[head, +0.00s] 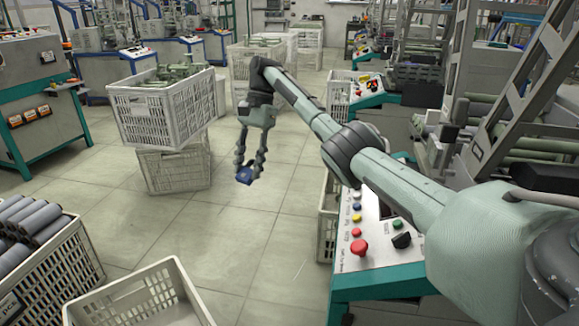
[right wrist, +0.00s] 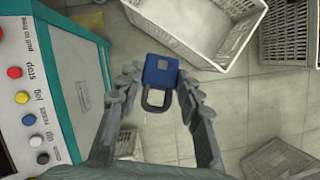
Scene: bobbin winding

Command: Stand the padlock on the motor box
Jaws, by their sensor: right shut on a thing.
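The blue padlock (head: 244,175) hangs in the air over the floor between the crates and the control panel. My right gripper (head: 249,167) points down and is shut on it. In the right wrist view the padlock (right wrist: 160,72) sits between the fingertips of the gripper (right wrist: 159,87), with its grey shackle toward the camera. A teal box with a sloped button panel (head: 373,279) stands at the lower right of the head view, well apart from the padlock. I cannot tell for certain whether it is the motor box. My left gripper is out of view.
A crate of green parts (head: 181,108) rests on another crate (head: 175,169) at left. An empty white crate (head: 89,312) and a crate of grey rolls (head: 65,275) stand at lower left. My right arm reaches over the button panel. Open tiled floor lies in the middle.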

